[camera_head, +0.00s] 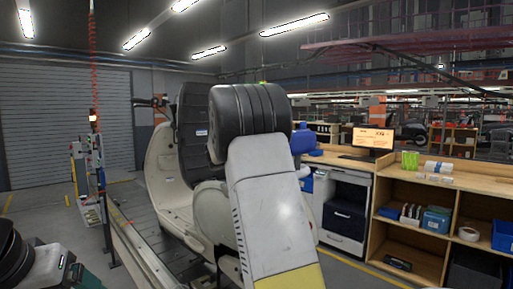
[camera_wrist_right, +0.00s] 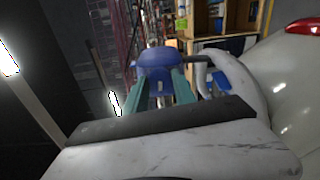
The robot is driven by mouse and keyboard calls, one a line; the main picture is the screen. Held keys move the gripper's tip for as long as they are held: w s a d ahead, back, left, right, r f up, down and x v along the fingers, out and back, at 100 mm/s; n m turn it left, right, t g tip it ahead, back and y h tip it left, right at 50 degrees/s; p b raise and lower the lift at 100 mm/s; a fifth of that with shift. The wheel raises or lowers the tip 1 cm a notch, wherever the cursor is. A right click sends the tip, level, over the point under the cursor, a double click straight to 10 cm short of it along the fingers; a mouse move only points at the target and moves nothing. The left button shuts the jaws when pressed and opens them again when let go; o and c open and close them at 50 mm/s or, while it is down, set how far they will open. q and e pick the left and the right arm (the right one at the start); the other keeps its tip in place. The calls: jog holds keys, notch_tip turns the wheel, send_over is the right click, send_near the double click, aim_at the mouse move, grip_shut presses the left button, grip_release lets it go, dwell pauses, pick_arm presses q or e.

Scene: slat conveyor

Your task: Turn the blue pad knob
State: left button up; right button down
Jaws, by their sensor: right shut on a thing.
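The blue knob (camera_wrist_right: 157,58) shows as a rounded blue piece in the right wrist view. It also shows in the head view (camera_head: 302,139), just right of my black and white right arm. My right gripper (camera_wrist_right: 160,82) has two teal fingers, one on each side of the knob's lower part, and is shut on it. In the head view this gripper is hidden behind my arm. My left gripper (camera_head: 88,280) shows only partly at the bottom left of the head view, as a teal part; its opening cannot be made out.
A cream scooter (camera_head: 162,170) with a dark seat-like panel stands on the slat conveyor (camera_head: 140,215), left of my right arm. A wooden shelf bench (camera_head: 455,184) with bins and a monitor (camera_head: 373,138) stands at right. Floor at far left is clear.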

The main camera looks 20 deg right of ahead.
jog(key=shift+m, duration=8.3)
jog(key=shift+f, duration=0.1)
jog(key=c, duration=1)
grip_release()
jog(key=v, duration=0.8)
jog(key=shift+w, duration=0.1)
